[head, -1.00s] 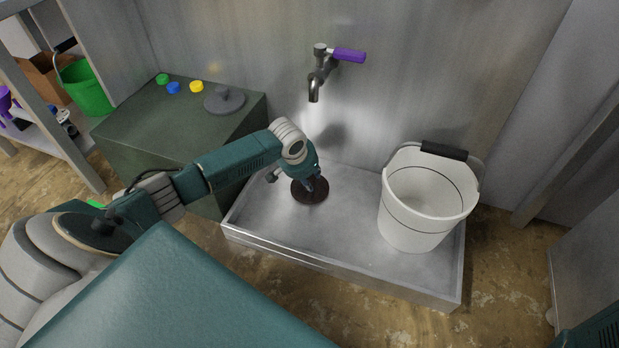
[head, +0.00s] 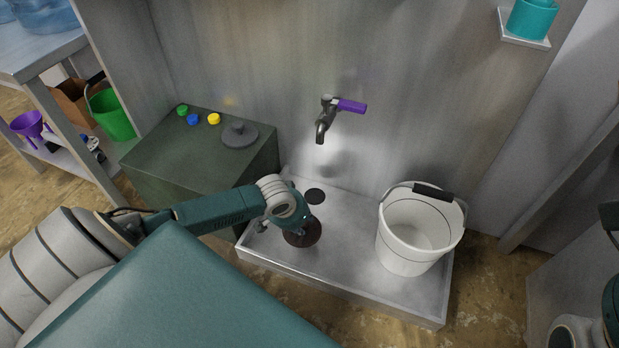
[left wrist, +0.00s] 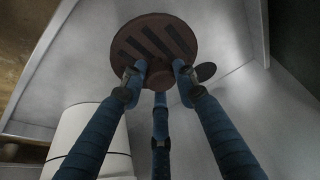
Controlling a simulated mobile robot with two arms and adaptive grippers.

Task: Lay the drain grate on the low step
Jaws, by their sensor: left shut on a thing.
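The drain grate (head: 303,236) is a dark brown slotted disc. My left gripper (head: 299,225) is shut on its middle knob. In the left wrist view the grate (left wrist: 154,38) shows its slots beyond the fingers (left wrist: 160,80). It is over the metal basin (head: 350,262), near its left front; whether it clears the floor is hard to tell. The dark drain hole (head: 315,196) lies uncovered behind it. A low dark green block (head: 165,151) against the wall, left of the basin, looks like the low step. My right gripper is not in view; only parts of that arm show.
On the green block are a grey knobbed disc (head: 239,134) and green, blue and yellow caps (head: 193,119). Its front top is bare. A white bucket (head: 405,245) stands in the basin's right. A tap (head: 325,122) with a purple handle overhangs. A shelf (head: 60,115) stands far left.

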